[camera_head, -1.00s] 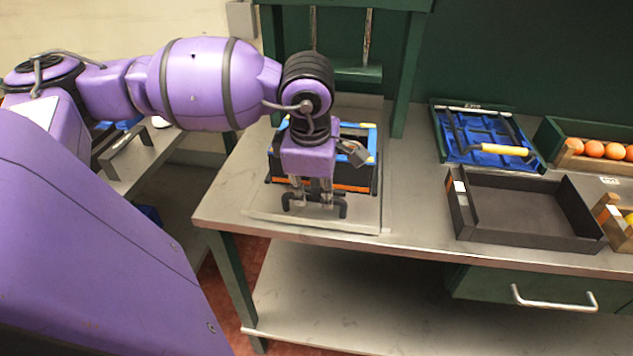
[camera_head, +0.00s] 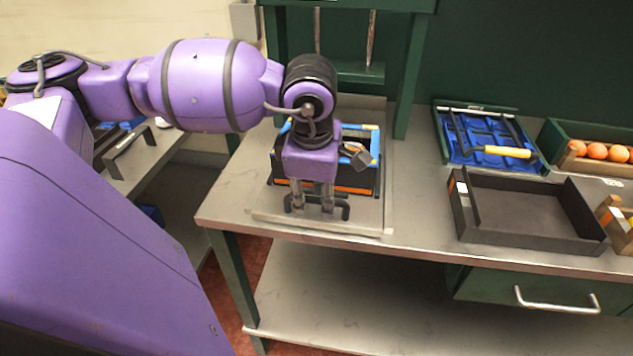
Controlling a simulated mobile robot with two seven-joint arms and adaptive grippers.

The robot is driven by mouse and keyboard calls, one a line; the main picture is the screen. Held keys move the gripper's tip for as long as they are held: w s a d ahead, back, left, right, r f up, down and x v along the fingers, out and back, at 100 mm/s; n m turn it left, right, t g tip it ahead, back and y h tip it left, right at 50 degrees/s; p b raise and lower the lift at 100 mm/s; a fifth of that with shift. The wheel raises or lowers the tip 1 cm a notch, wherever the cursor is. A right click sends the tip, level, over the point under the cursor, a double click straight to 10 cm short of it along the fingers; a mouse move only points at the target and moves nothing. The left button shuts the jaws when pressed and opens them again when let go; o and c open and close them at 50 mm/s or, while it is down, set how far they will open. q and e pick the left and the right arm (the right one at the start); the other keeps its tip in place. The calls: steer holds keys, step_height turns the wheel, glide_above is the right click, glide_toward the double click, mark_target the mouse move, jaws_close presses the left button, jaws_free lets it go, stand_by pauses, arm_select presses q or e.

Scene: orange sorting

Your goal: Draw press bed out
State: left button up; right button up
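The press bed (camera_head: 354,224) is a flat grey plate on the table under the green press frame. A black bar handle (camera_head: 343,212) stands at its front edge. A black crate (camera_head: 358,183) with blue and orange trim sits on the bed, partly hidden by my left wrist. My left gripper (camera_head: 313,208) points down over the handle, fingers apart and level with the bar. I cannot tell whether the fingers touch it. My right gripper is not in view.
The green press frame (camera_head: 405,85) rises behind the bed. To the right are an empty dark tray (camera_head: 535,245), a blue rack (camera_head: 455,150) with a yellow-handled tool (camera_head: 505,152), and a box of oranges (camera_head: 597,151). A drawer (camera_head: 480,286) sits below. The table's front edge is clear.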

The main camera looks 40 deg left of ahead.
arm_select(q)
step_height(320, 180, up, 12)
steer(key=s+d, duration=0.1)
steer(key=s, duration=0.1)
steer(key=shift+d, duration=0.15)
steer(key=shift+f, duration=0.2)
stand_by(0.3)
